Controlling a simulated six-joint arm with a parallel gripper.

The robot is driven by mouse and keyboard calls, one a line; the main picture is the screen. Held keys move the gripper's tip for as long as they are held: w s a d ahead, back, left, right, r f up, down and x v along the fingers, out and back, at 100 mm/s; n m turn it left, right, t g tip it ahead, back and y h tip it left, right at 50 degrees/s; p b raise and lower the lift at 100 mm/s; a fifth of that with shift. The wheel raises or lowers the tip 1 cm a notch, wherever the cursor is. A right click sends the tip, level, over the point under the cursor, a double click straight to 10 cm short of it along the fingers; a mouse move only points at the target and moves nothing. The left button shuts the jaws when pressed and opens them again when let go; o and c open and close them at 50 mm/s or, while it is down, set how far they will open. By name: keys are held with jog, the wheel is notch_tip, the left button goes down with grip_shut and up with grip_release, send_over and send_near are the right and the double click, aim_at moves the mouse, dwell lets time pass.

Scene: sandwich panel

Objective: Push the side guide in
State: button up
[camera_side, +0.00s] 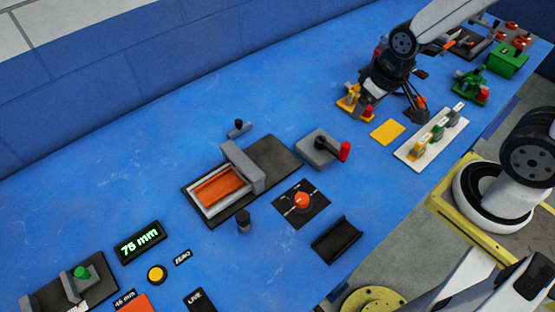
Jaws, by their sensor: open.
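A black base plate (285,156) lies mid-table. On it an orange panel (218,188) sits in a pale frame, with a grey upright bar (243,167) across its right end. I cannot tell for sure which part is the side guide. A small black-handled piece (238,129) stands just behind the plate, and a dark round knob (243,221) stands in front of it. My gripper (416,112) is open, at the upper right, well away from the plate. It is near a yellow square and a white strip; its fingers are small and dark here.
A grey block with a red-tipped lever (343,151) stands right of the plate. An orange dial (302,201) and black channel (336,240) lie in front. The display (140,241) reads "75 mm". Coloured clamps and a green box (507,60) crowd the far right. The blue table's left-back is clear.

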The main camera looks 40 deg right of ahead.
jog(key=w+a+f+n, duration=0.1)
jog(key=w+a+n, duration=0.1)
jog(key=w, duration=0.6)
jog(key=w+a+f+n+y, duration=0.1)
jog(key=w+a+f+n, duration=0.1)
jog(key=w, duration=0.5)
jog(key=shift+w+a+f+n+y, duration=0.2)
jog(key=shift+w+a+n+y, duration=0.15)
jog(key=shift+a, duration=0.25)
jog(key=n+y, duration=0.2)
jog(key=n, duration=0.2)
send_near(239, 121)
jog(key=f, duration=0.2)
jog(key=shift+w+a+t+h, duration=0.15)
jog(key=shift+a+t+h, duration=0.15)
jog(key=shift+a, duration=0.25)
jog(key=shift+f, duration=0.15)
jog(key=shift+x, duration=3.8)
grip_shut()
